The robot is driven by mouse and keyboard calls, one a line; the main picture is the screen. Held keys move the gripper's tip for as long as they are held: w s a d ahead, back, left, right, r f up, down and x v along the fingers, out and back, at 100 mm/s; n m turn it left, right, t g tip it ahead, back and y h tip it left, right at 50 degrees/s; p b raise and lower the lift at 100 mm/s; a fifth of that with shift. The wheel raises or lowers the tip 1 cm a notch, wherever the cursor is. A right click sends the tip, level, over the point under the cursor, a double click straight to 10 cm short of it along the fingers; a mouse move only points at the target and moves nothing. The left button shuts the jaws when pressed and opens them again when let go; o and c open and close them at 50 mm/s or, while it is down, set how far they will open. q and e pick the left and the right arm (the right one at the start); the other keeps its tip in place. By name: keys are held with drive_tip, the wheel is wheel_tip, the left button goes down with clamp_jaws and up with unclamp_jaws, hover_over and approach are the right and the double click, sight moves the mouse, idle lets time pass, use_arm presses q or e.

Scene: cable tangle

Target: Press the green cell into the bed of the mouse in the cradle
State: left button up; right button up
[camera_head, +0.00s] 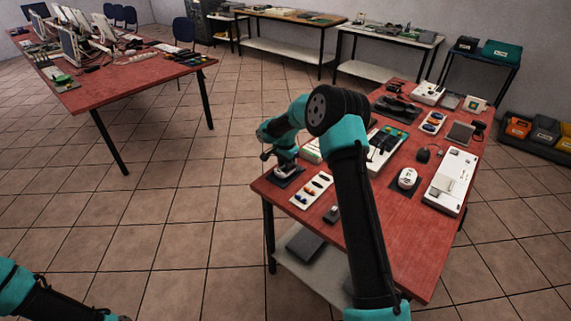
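My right gripper (285,166) points down at the near left corner of the red table. It is directly over a small pale object, perhaps the mouse in its cradle (288,174), on a dark pad (283,183). The gripper hides most of that object, and I cannot tell whether its fingers are open or shut. I cannot make out a green cell; it may be hidden at the fingertips. A white tray (298,201) with several small coloured pieces lies just right of the pad.
A white mouse (408,178) sits on a dark mat farther right on the red table (385,235). A small dark block (332,214) lies near the front edge. A white panel (451,181) lies at the right. My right forearm crosses above the table's middle.

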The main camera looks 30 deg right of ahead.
drive_tip(key=shift+r, duration=0.1)
drive_tip(key=shift+r, duration=1.45)
drive_tip(key=shift+r, duration=0.2)
drive_tip(key=o, duration=0.6)
drive_tip(key=shift+c, duration=0.2)
drive_tip(key=shift+r, duration=0.1)
drive_tip(key=shift+r, duration=2.4)
